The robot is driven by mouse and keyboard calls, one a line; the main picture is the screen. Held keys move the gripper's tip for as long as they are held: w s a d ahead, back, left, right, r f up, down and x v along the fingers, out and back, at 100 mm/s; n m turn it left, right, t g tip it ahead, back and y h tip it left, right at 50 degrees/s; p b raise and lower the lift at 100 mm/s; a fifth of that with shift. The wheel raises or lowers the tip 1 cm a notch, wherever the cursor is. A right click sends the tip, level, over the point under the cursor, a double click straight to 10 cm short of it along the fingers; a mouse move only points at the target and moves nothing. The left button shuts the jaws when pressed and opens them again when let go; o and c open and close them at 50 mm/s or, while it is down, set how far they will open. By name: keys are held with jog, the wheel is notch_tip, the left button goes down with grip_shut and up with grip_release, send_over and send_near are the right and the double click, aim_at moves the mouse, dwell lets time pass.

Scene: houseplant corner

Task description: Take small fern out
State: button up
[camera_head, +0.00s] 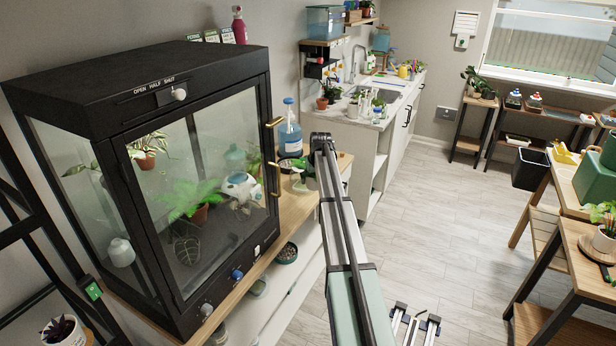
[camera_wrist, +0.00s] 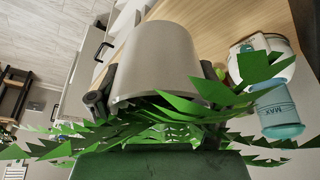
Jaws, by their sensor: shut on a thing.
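A fern with pointed green fronds grows in a plain grey pot (camera_wrist: 160,58) in the wrist view. My gripper (camera_wrist: 155,105) is shut on this pot, with a dark finger on either side; the fronds spread between the pot and my wrist. In the head view my arm covers most of my gripper, and some green leaves (camera_head: 304,166) show beside it, over the counter right of the cabinet. The black-framed glass cabinet (camera_head: 135,85) stands at left. Through its glass I see a leafy green fern in a terracotta pot (camera_head: 200,213) and other plants.
A blue bottle (camera_head: 290,135) stands on the wooden counter (camera_head: 343,160) near my gripper. A teal-and-clear container (camera_wrist: 278,108) and a round white item (camera_wrist: 262,62) are close to the held fern in the wrist view. The floor (camera_head: 420,215) at right is open.

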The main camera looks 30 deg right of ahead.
jog(key=s+d, duration=0.9)
jog(key=s, duration=0.5)
jog(key=shift+d, duration=0.2)
dwell(0.4)
